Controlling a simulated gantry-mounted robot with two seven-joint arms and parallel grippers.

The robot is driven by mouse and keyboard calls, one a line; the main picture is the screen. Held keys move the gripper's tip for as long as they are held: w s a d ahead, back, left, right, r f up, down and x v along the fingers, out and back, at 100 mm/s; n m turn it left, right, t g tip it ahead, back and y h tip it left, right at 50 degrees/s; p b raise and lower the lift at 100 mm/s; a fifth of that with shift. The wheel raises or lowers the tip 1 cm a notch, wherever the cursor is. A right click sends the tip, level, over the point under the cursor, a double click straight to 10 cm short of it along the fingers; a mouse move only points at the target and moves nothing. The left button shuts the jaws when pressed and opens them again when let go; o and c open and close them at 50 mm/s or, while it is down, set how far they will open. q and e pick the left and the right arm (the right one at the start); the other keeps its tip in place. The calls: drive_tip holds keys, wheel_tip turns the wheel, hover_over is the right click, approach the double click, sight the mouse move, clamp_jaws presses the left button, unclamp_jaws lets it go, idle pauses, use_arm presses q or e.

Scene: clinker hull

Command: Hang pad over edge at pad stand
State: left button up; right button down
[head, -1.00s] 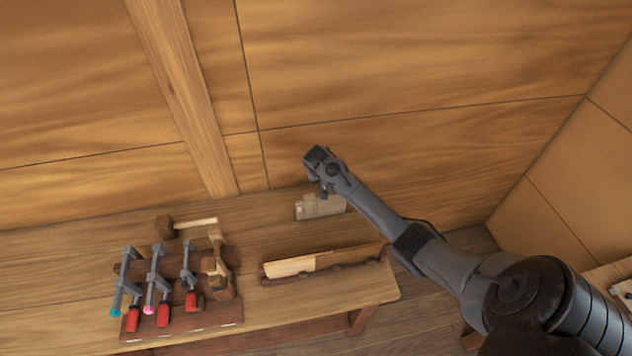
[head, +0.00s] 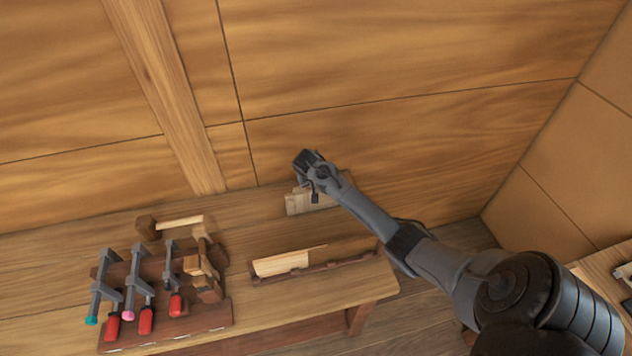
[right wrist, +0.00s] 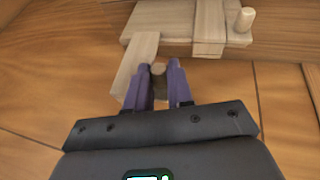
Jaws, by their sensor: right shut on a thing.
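The pad stand, a pale wooden piece (head: 296,204), is at the back of the bench, partly hidden by my right gripper (head: 315,196). In the right wrist view the stand's board (right wrist: 175,20) lies just beyond the fingers. My right gripper (right wrist: 159,80) is shut on the pad; a brown round-ended part (right wrist: 158,71) shows between its purple fingers. A pale strip (right wrist: 137,62) lies beside the left finger. I cannot tell whether the held pad touches the stand. A block (right wrist: 209,28) and a peg (right wrist: 244,19) show at the stand's right. My left gripper is out of view.
A dark rack (head: 205,318) with several clamps stands on the bench's left, with a mallet (head: 148,228) behind it. A long low tray (head: 300,273) holding a pale wood piece (head: 285,263) lies in front of the stand. The wooden wall (head: 400,140) rises close behind.

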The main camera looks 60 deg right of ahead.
wheel_tip(320, 180, down, 10)
drive_tip(key=b, duration=0.7)
idle(0.4)
drive_tip(key=shift+f, duration=0.3)
drive_tip(key=c, duration=0.9)
unclamp_jaws()
drive_tip(key=shift+r, duration=0.15)
